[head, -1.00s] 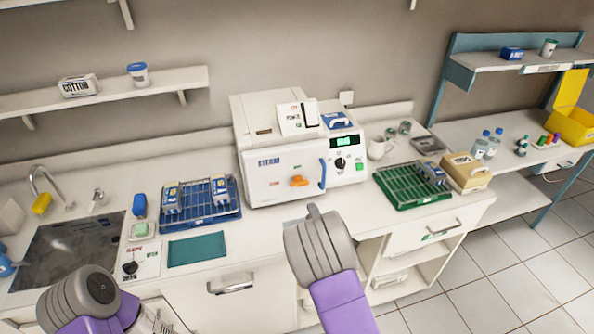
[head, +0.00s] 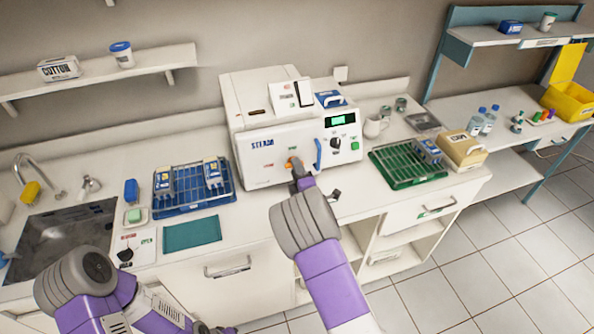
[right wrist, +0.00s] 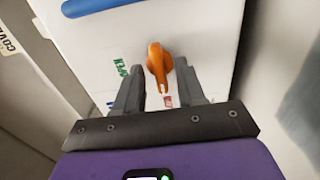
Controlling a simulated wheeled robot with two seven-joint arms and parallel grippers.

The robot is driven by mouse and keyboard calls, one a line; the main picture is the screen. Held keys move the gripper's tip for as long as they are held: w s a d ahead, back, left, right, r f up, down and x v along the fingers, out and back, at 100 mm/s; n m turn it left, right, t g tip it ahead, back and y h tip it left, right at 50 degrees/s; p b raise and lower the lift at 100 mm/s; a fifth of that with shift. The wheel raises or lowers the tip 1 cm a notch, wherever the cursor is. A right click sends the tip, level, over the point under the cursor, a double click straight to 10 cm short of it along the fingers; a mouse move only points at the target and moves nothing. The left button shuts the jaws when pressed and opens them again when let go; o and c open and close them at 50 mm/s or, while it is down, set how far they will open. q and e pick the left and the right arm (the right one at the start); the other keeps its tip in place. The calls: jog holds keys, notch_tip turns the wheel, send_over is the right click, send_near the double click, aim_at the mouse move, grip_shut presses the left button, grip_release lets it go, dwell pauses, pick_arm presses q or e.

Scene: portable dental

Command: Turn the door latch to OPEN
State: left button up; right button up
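The orange door latch (head: 292,162) is on the front of the white steam sterilizer (head: 262,146), left of its blue door handle (head: 319,153). In the right wrist view the latch (right wrist: 158,62) points its narrow, white-marked end toward a small red label (right wrist: 168,101). The green OPEN label (right wrist: 121,67) is to its left there. My right gripper (head: 312,184) is at the door front. In the wrist view its two dark fingers stand apart on either side of the latch, with gaps on both sides. My left arm shows at lower left; its gripper is out of view.
A blue rack (head: 192,205) with pouches stands left of the sterilizer, a green rack (head: 385,176) right of it. A card with a black knob (head: 125,255) and a teal mat (head: 192,233) lie in front of the blue rack. The sink (head: 65,240) is far left.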

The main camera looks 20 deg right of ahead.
grip_shut()
jog(key=shift+m+b, duration=9.1)
jog(key=shift+b, duration=0.35)
